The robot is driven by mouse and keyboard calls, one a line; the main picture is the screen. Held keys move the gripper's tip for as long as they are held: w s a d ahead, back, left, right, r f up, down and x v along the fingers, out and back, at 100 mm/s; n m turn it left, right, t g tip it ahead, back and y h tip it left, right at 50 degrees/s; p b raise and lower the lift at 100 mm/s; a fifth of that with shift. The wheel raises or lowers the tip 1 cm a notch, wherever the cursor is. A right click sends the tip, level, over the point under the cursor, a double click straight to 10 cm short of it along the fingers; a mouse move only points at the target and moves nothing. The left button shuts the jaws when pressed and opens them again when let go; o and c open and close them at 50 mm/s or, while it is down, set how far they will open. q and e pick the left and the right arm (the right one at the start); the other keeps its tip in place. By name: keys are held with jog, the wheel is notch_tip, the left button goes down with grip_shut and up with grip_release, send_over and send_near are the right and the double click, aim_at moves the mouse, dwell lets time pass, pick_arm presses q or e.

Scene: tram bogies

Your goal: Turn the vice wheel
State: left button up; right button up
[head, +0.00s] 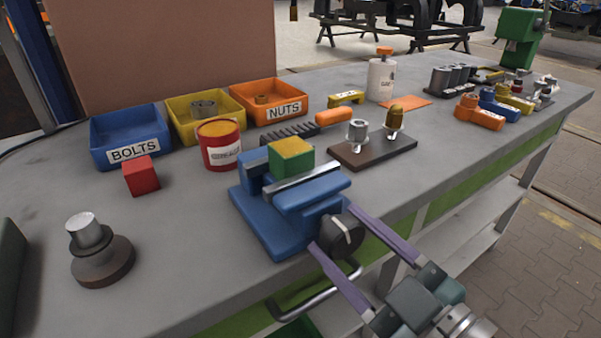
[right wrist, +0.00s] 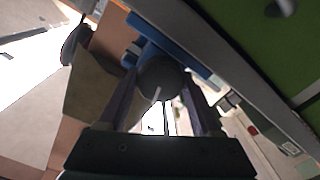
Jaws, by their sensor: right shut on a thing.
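The blue vice (head: 287,205) stands at the bench's front edge, with a green and yellow block (head: 290,157) in its jaws. The dark, round vice wheel (head: 342,234) faces the front and bears a pale mark. My right gripper (head: 334,228) comes in from the lower right. Its two purple fingers lie on either side of the wheel and are shut on it. In the right wrist view the wheel (right wrist: 163,80) sits between the fingers, with the blue vice behind it. The wheel's far side is hidden. My left gripper is not in view.
A curved metal rail (head: 318,298) runs below the vice, close to my right gripper. A red tin (head: 219,147), a red cube (head: 141,176) and a dark wooden stand (head: 372,151) are near the vice.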

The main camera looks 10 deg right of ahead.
jog(key=n, duration=0.5)
jog(key=shift+n, duration=0.4)
jog(key=n+b, duration=0.1)
jog(key=n, duration=0.3)
jog(key=n+b, duration=0.1)
jog(key=n, duration=0.4)
jog(key=shift+f+b, duration=0.1)
jog(key=shift+b, duration=0.3)
jog(key=n+b, duration=0.2)
jog(key=n, duration=0.2)
jog(key=shift+n, duration=0.3)
jog(key=n+b, duration=0.2)
jog(key=n, duration=0.3)
jog(key=shift+f+b, duration=0.15)
jog(key=shift+b, duration=0.15)
jog(key=n+b, duration=0.2)
jog(key=n, duration=0.3)
jog(key=shift+n, duration=0.4)
jog(key=n+b, duration=0.1)
jog(key=n, duration=0.3)
jog(key=shift+b, duration=0.3)
jog(key=shift+d+n, duration=0.1)
jog(key=shift+n, duration=1.6)
jog(key=shift+n, duration=0.5)
